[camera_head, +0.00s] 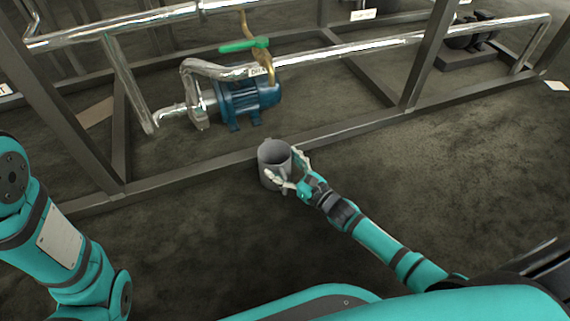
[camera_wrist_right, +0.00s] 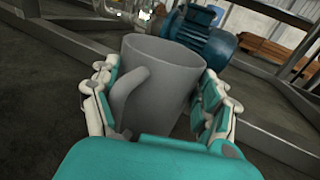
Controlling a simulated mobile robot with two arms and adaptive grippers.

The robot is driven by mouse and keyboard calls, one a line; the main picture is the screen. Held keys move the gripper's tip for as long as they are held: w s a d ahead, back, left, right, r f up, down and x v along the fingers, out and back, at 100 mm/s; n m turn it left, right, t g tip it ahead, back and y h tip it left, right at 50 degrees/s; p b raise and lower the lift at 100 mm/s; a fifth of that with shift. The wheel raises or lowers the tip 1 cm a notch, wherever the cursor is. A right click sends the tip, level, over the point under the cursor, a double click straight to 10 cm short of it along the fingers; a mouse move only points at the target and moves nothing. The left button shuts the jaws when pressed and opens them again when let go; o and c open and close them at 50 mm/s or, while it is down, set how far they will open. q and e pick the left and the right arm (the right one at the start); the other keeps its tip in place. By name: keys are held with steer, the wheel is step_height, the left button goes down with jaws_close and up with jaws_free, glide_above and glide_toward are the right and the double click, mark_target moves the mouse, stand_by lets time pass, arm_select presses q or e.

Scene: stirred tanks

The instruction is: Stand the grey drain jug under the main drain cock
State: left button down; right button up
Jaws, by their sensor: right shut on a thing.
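The grey drain jug (camera_head: 268,163) is upright in front of the frame's low front rail. My right gripper (camera_head: 287,170) is shut on the jug, with fingers around both sides of it. In the right wrist view the jug (camera_wrist_right: 168,82) sits between the fingers (camera_wrist_right: 158,105), its handle facing the camera. I cannot tell whether its base touches the floor. The drain cock (camera_head: 245,45) has a green lever and a brass pipe, with a label below it reading partly "DRAIN". It is beyond the rail, above the blue pump. My left arm shows at the left, but its gripper is out of view.
A blue pump (camera_head: 248,100) stands behind the rail, joined to shiny pipes (camera_head: 330,52). The low front rail (camera_head: 350,128) and a slanting post (camera_head: 428,55) border the skid. The dark floor (camera_head: 450,190) at the right is clear.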

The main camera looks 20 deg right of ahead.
steer(key=o, duration=1.7)
steer(key=shift+c, duration=0.2)
steer(key=shift+s+d+r+p, duration=0.1)
steer(key=shift+s+p, duration=0.15)
steer(key=shift+p, duration=0.05)
steer(key=p+v, duration=0.5)
steer(key=v, duration=0.6)
steer(key=shift+s+p, duration=0.25)
steer(key=shift+p, duration=0.1)
steer(key=shift+d, duration=0.1)
